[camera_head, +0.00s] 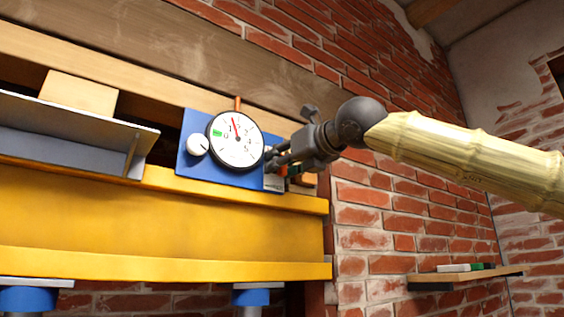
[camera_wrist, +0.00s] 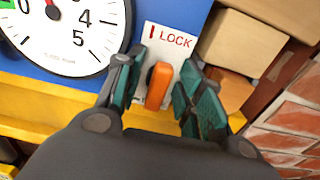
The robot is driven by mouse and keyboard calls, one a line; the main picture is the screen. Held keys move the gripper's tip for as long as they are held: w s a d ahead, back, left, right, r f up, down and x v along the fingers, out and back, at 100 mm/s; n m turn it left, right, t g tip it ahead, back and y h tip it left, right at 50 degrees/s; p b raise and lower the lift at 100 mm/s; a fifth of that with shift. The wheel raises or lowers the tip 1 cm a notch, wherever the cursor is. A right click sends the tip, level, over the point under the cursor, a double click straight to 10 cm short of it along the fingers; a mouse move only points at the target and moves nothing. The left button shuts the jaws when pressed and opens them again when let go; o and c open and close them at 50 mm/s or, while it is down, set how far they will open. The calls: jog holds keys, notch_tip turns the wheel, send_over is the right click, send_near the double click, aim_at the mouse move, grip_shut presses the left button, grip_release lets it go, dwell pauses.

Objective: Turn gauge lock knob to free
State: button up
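The gauge lock knob (camera_wrist: 158,86) is an orange bar in the wrist view, on a white plate marked LOCK (camera_wrist: 172,40) with a red mark. The knob's long side runs roughly up and down in that view. My gripper (camera_wrist: 155,82) is open, with one finger on each side of the knob and a visible gap on both sides. In the head view my gripper (camera_head: 274,160) is at the right edge of the blue gauge panel (camera_head: 205,168) and mostly hides the knob. The white dial gauge (camera_head: 236,142) has a red needle pointing near the top.
A white round knob (camera_head: 198,145) sits left of the dial. A yellow beam (camera_head: 160,225) runs below the panel, and a grey metal ledge (camera_head: 60,130) is at left. A small wall shelf (camera_head: 465,275) is at lower right. Wooden blocks (camera_wrist: 238,45) stand right of the plate.

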grip_shut()
jog(key=shift+f+m+b, duration=0.1)
jog(key=shift+m+b, duration=0.2)
jog(key=shift+b, duration=0.1)
jog(key=m+b, duration=0.2)
jog(key=m, duration=0.1)
jog(key=shift+w+f+b, duration=0.1)
jog(key=shift+f+b, duration=0.05)
jog(key=shift+b, duration=0.25)
jog(key=m+b, duration=0.4)
jog(key=m, duration=0.1)
jog(key=shift+d+b, duration=0.15)
jog(key=shift+b, duration=0.15)
jog(key=m+b, duration=0.4)
jog(key=m, duration=0.1)
jog(key=shift+f+m, duration=0.15)
jog(key=shift+m, duration=0.25)
jog(key=shift+w+m+b, duration=0.1)
jog(key=shift+m+b, duration=1.15)
jog(key=shift+m, duration=0.65)
